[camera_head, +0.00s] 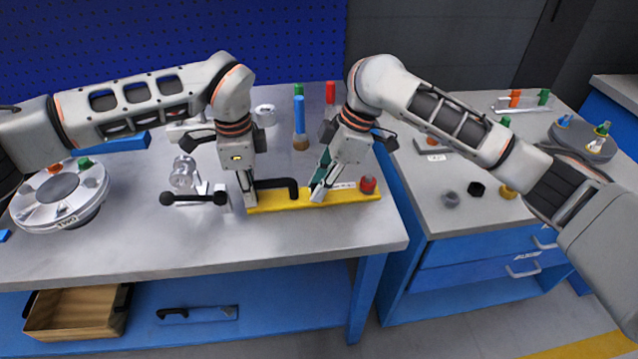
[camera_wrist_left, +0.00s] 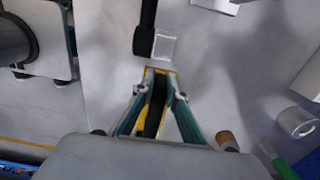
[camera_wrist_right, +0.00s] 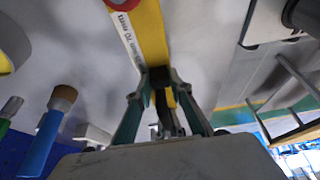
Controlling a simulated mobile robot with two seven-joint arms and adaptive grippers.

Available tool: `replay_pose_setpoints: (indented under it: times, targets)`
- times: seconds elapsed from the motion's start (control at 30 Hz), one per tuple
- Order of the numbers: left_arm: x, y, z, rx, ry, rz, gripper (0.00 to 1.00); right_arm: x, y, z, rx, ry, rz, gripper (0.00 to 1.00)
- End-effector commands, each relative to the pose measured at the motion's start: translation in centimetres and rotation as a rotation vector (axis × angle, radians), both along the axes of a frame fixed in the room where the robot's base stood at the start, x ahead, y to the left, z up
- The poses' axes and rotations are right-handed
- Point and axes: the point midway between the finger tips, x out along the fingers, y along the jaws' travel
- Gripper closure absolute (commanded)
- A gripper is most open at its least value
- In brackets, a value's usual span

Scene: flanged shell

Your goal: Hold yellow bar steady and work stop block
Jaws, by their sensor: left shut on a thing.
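The yellow bar (camera_head: 338,197) lies on the grey bench, with a black arched handle (camera_head: 276,183) and a red knob (camera_head: 368,184) on it. My left gripper (camera_head: 250,203) is shut on the bar's left end; the left wrist view shows yellow (camera_wrist_left: 160,70) between its fingers, under the black handle. My right gripper (camera_head: 319,194) is down at the bar's middle, close to the handle's right end. In the right wrist view a small black piece (camera_wrist_right: 160,76) sits between its fingertips; whether they grip it cannot be seen. I cannot clearly identify a stop block.
A black-knobbed lever (camera_head: 193,198) with a small pale block (camera_head: 222,192) stands just left of the bar. A round grey fixture (camera_head: 58,195) is at far left. A blue-handled brush (camera_head: 299,120) stands behind the bar. The bench front is clear.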

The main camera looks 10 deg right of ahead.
Motion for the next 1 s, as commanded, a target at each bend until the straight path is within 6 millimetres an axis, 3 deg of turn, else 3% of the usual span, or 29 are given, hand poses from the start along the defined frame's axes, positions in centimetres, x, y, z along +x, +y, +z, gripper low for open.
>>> replay_pose_setpoints:
  times: [0.13, 0.47, 0.83, 0.87, 0.9, 1.0]
  targets:
    - [-0.1, 0.0, -0.2, 0.001, 0.003, -0.001, 1.0, 0.1, -1.0, 0.0, -0.001, 0.0, -0.002, 1.0]
    - [-0.1, 0.0, -0.2, 0.001, 0.003, -0.001, 1.0, 0.0, -7.0, 0.0, -0.002, -0.001, -0.002, 1.0]
    - [-0.1, 0.1, -0.2, 0.002, 0.003, 0.0, 1.0, 0.0, -7.7, 0.0, -0.002, -0.002, -0.001, 1.0]
    - [-0.1, 0.1, -0.2, 0.002, 0.003, 0.0, 1.0, 0.0, -7.7, 0.0, -0.002, -0.002, -0.001, 0.77]
    - [-0.1, 0.1, -0.2, 0.002, 0.003, 0.0, 1.0, 0.0, -7.7, 0.0, -0.001, -0.002, -0.001, 0.67]
    - [-0.1, 0.1, -0.2, 0.002, 0.003, 0.0, 1.0, 0.0, -7.6, 0.0, -0.001, -0.001, 0.0, 0.62]
